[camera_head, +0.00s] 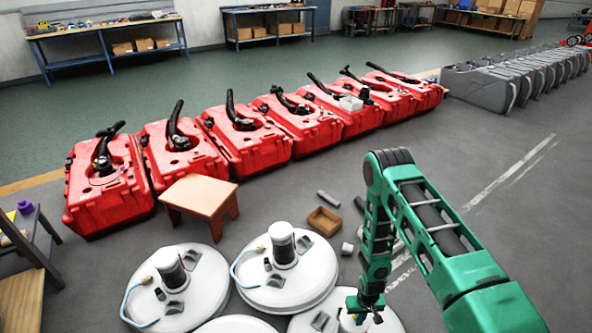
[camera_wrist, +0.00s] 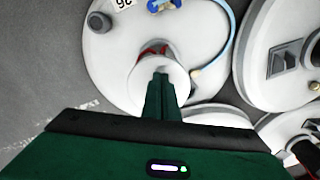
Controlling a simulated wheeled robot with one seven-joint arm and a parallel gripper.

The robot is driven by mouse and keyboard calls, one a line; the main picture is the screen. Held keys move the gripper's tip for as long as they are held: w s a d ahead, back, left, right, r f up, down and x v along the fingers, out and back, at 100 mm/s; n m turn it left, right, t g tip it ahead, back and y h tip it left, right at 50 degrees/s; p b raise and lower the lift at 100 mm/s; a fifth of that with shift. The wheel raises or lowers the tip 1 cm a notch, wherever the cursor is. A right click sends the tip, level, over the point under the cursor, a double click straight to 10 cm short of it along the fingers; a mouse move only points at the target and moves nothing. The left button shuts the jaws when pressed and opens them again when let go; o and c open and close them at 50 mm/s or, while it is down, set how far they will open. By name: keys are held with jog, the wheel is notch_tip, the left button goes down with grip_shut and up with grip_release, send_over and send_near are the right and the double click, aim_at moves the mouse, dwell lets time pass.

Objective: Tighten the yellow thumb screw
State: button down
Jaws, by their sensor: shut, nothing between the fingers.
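My gripper (camera_head: 366,306) is at the end of my green arm, low over the white round lid nearest the arm. In the wrist view its narrow green fingers (camera_wrist: 161,82) are together, with nothing seen between them. They lie in front of a white cylinder (camera_wrist: 145,83) that stands on a white round lid (camera_wrist: 105,62). I cannot tell whether they touch the cylinder. A little red shows behind it. I cannot make out a yellow thumb screw for certain in either view; it may be hidden or too small.
Red tanks (camera_head: 250,150) form a row farther back. Grey floor is clear at right.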

jog(key=shift+w, duration=0.25)
dwell(0.6)
jog(key=shift+w+a, duration=0.1)
jog(key=shift+a, duration=0.15)
dwell(0.4)
jog(key=shift+s, duration=0.45)
notch_tip(320, 180, up, 6)
jog(key=shift+d, duration=0.15)
dwell(0.4)
